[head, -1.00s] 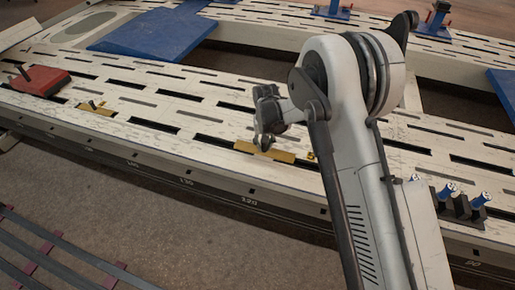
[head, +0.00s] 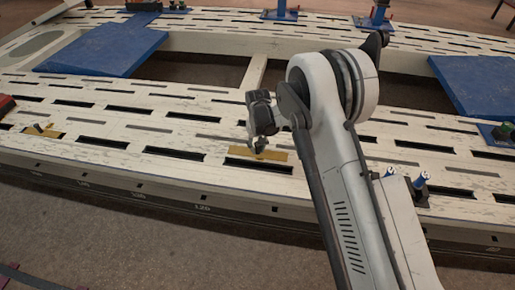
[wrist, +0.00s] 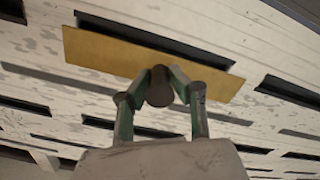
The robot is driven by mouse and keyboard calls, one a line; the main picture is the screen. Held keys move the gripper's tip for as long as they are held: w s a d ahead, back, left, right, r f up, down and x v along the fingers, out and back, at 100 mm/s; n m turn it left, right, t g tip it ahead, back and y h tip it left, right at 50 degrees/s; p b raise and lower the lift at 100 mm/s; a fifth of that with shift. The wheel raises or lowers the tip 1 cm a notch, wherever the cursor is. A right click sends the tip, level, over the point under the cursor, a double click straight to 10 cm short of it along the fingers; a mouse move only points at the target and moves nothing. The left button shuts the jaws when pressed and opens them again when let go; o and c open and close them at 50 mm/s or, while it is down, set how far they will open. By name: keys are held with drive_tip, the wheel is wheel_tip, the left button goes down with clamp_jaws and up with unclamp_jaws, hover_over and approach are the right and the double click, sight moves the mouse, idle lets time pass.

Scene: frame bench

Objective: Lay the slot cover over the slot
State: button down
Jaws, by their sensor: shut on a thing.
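The slot cover is a flat yellow-brown plate (head: 275,155) with a dark round knob (wrist: 160,92). My gripper (head: 259,143) is shut on that knob, with a finger on each side in the wrist view (wrist: 160,85). A long dark slot (head: 258,165) in the pale bench shows just in front of the plate in the head view. In the wrist view the slot (wrist: 150,36) shows as a strip along the plate's (wrist: 105,52) far edge; the rest is hidden. The plate looks roughly parallel to the slot and offset from it. I cannot tell its height above the bench.
Similar slots run along the pale bench (head: 160,112). A yellow piece with a dark handle (head: 43,131) lies at the left. Blue ramps (head: 100,50) stand behind.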

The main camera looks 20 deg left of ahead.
sight(258, 153)
drive_tip(key=shift+f+b, duration=2.1)
drive_tip(key=shift+f, duration=0.8)
drive_tip(key=shift+b, duration=0.55)
drive_tip(key=shift+f+b, duration=0.7)
drive_tip(key=shift+f, duration=0.4)
drive_tip(key=c, duration=1.5)
unclamp_jaws()
wheel_tip(258, 153, up, 12)
